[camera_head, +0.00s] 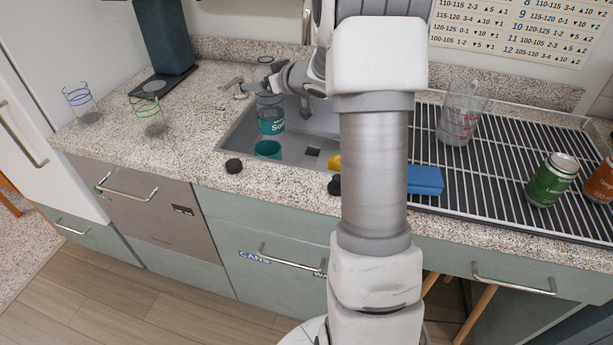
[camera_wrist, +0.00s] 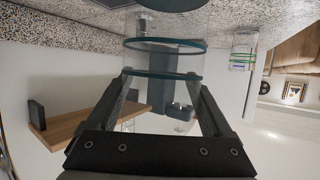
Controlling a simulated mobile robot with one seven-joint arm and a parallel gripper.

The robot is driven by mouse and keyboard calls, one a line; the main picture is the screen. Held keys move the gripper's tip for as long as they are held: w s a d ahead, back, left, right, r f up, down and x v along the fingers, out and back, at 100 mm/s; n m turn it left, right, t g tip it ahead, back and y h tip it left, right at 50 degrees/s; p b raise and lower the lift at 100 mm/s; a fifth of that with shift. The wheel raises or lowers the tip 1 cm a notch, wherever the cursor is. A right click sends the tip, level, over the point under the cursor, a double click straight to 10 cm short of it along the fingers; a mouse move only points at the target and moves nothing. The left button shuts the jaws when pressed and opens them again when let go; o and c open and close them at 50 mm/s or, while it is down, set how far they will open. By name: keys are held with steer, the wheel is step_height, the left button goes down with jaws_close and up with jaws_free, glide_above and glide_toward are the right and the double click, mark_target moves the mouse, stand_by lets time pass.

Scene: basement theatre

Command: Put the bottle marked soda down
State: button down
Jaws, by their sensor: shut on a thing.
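In the wrist view the clear bottle wall with dark teal rings (camera_wrist: 165,60) sits between the two fingers of my gripper (camera_wrist: 163,88). A teal round piece (camera_head: 268,149) shows just below the label; I cannot tell whether it is the bottle's base, or whether the bottle touches the sink floor.
Two clear glasses (camera_head: 150,118) (camera_head: 82,103) stand on the counter at left. A blue block (camera_head: 425,180), a measuring jug (camera_head: 460,112) and a green can (camera_head: 552,180) are at right.

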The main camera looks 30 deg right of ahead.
steer(key=s+d+f+b, duration=0.3)
steer(key=d+f+b, duration=0.1)
steer(key=d, duration=0.5)
step_height(320, 180, down, 10)
steer(key=b, duration=0.3)
steer(key=shift+b, duration=0.35)
steer(key=shift+w+d, duration=0.1)
jaws_free()
steer(key=shift+f, duration=0.15)
steer(key=p+v, duration=0.3)
steer(key=v, duration=0.9)
steer(key=shift+r, duration=0.25)
